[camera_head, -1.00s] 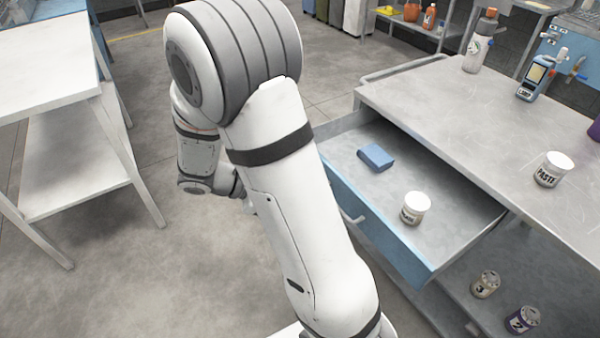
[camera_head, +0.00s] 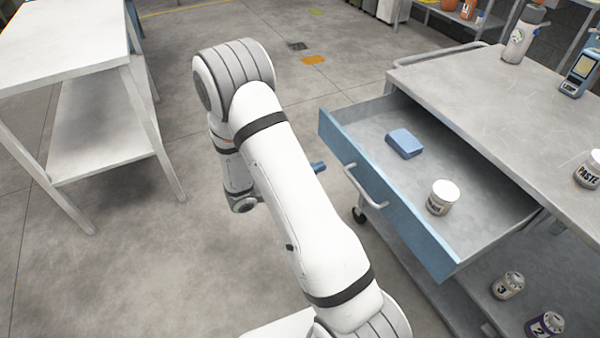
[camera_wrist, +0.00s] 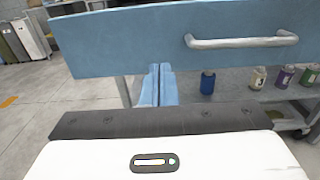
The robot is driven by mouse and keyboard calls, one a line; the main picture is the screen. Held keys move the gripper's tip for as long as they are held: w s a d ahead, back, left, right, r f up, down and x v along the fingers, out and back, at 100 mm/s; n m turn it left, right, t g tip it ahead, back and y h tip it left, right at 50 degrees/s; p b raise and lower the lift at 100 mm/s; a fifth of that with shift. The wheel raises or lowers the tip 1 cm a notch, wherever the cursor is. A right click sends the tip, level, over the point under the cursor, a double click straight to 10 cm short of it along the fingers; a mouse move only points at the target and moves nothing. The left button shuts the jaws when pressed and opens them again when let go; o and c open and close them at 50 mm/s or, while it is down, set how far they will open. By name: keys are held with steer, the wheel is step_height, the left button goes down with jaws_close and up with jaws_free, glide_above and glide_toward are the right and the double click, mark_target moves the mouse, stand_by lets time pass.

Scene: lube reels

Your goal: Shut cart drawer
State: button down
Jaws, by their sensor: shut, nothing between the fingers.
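The cart drawer (camera_head: 398,205) is pulled well out of the grey cart (camera_head: 455,95). Its blue front and silver handle (camera_head: 366,188) face my arm. The drawer holds a blue block (camera_head: 404,143) and a white-lidded jar (camera_head: 442,197). My gripper (camera_head: 318,167) shows as a small blue tip beside my arm, in front of the drawer. In the wrist view my gripper's two blue fingers (camera_wrist: 161,70) are together and empty, at the lower edge of the drawer front (camera_wrist: 130,40), left of the handle (camera_wrist: 240,42). I cannot tell whether they touch it.
The cart's lower shelf (camera_head: 490,262) carries several jars. A bottle (camera_head: 521,35), a blue handheld device (camera_head: 580,72) and a paste jar (camera_head: 589,170) stand on the cart top. A white table (camera_head: 60,40) stands at left. Open floor (camera_head: 130,260) lies between.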

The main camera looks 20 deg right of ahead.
mark_target(346, 156)
steer(key=d, duration=0.6)
steer(key=shift+w+d, duration=0.25)
